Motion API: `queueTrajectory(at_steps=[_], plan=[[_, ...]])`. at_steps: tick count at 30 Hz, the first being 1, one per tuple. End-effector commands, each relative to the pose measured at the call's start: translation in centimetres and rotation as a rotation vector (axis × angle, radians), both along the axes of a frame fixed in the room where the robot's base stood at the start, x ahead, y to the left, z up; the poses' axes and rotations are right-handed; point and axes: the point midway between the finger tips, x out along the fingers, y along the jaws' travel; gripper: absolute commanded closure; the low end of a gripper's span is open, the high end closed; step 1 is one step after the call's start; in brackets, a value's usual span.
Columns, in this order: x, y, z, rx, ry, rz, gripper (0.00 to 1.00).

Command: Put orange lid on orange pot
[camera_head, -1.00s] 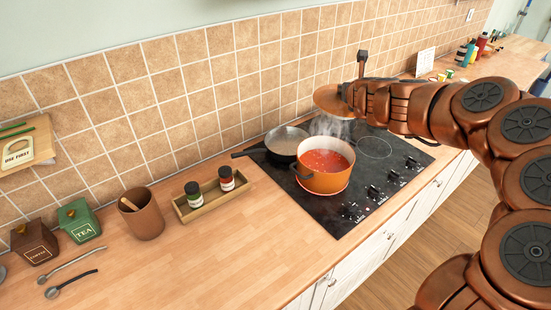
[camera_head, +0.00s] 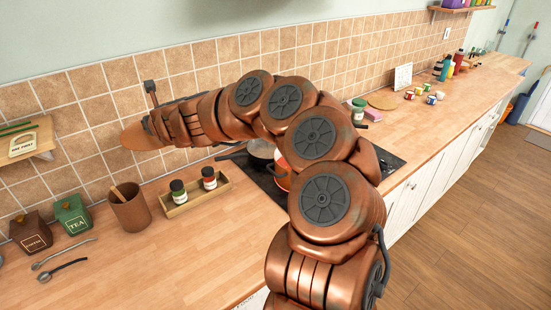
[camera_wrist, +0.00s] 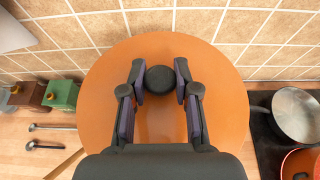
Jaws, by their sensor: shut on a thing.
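The orange lid (camera_wrist: 105,88) is a round disc with a dark knob (camera_wrist: 160,79) at its middle. My gripper (camera_wrist: 160,85) is shut on the knob, one finger on each side, and holds the lid in the air. In the head view the lid (camera_head: 140,137) shows at the left end of my arm, in front of the tiled wall and above the left part of the counter. The orange pot (camera_head: 281,181) is mostly hidden behind my arm on the hob. Part of the pot (camera_wrist: 300,165) shows at the lower right of the wrist view, apart from the lid.
A grey pan (camera_head: 260,152) sits beside the pot on the black hob (camera_wrist: 268,145). Below and around the lid stand a brown utensil cup (camera_head: 129,207), a wooden tray (camera_head: 195,199) with two jars, and the green tea tin (camera_head: 73,214). The front counter is clear.

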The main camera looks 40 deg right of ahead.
Motion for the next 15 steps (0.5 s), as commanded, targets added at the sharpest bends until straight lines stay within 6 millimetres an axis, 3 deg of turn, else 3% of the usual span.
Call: queueTrajectory(at_steps=[5, 15], plan=[[-1.0, -3.9, -1.3, -0.003, 0.007, -0.01, 1.0], [-5.0, -12.4, -4.1, -0.007, 0.028, -0.005, 1.0]])
